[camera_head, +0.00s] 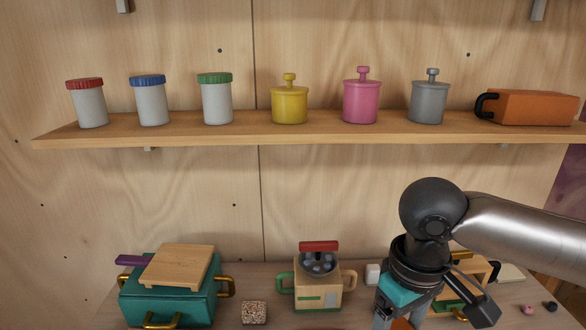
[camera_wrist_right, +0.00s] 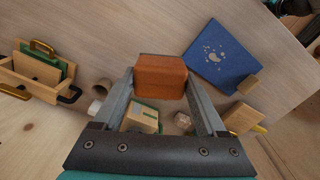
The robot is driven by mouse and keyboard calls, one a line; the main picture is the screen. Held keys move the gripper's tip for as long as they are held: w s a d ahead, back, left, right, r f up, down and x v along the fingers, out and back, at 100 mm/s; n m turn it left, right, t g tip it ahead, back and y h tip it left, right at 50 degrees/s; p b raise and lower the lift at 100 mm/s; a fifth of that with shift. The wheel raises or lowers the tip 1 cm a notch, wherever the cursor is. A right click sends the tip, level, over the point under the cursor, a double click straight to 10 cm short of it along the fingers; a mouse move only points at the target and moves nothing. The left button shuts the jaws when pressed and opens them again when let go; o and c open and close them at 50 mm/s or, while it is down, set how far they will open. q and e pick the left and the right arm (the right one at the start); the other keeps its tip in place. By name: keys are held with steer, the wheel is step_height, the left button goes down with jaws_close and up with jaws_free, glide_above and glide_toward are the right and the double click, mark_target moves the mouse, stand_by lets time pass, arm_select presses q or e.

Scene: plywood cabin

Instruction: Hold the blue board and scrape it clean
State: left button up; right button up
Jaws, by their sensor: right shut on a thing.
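The blue board (camera_wrist_right: 222,58) lies on the worktop in the right wrist view, tilted in the picture, with a cluster of pale specks on it. It does not show in the head view. My right gripper (camera_head: 396,321) points down over the worktop, its fingertips partly cut off by the lower edge of the head view. In the wrist view its fingers are shut on an orange-brown block (camera_wrist_right: 161,78), apart from the board and to its left in the picture. Whether this block is a scraper's handle I cannot tell. My left gripper is in neither view.
A teal box (camera_head: 170,301) with a wooden board on top stands at left. A tan pot (camera_head: 318,290) with a red handle stands mid-worktop, beside a speckled block (camera_head: 254,312). A shelf (camera_head: 250,134) with jars crosses above. A wooden box (camera_wrist_right: 28,80) is left in the wrist view.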

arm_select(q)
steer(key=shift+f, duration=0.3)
arm_select(e)
steer(key=m, duration=0.3)
steer(key=s+m, duration=0.1)
steer(key=m, duration=0.1)
steer(key=shift+s+d+r, duration=0.1)
steer(key=shift+d, duration=0.15)
